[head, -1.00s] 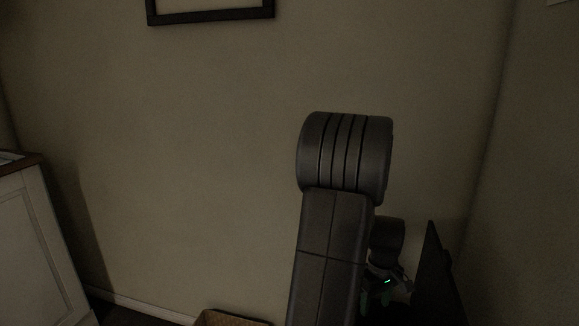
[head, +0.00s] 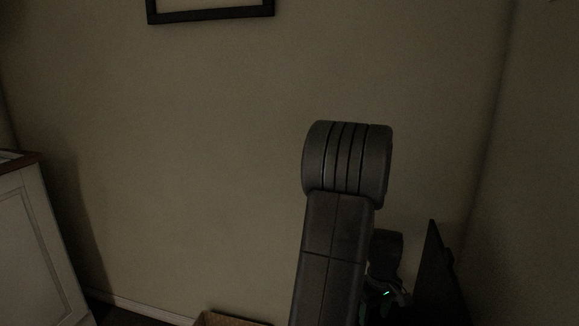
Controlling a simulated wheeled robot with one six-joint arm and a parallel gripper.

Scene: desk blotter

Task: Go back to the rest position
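My arm rises from the bottom of the head view, right of the middle, with a thick rounded joint at its top. My gripper (head: 384,305) is low behind the arm, near the bottom edge. It is dark, with a small green light and greenish parts. The arm link covers part of it and the picture is dim. I cannot tell whether its fingers are open or shut, and I see no object in it.
A white cabinet (head: 38,245) stands at the left. A brown box-like thing (head: 230,319) shows at the bottom edge. A dark upright panel (head: 435,275) stands right of my gripper. A dark picture frame (head: 210,15) hangs on the bare wall.

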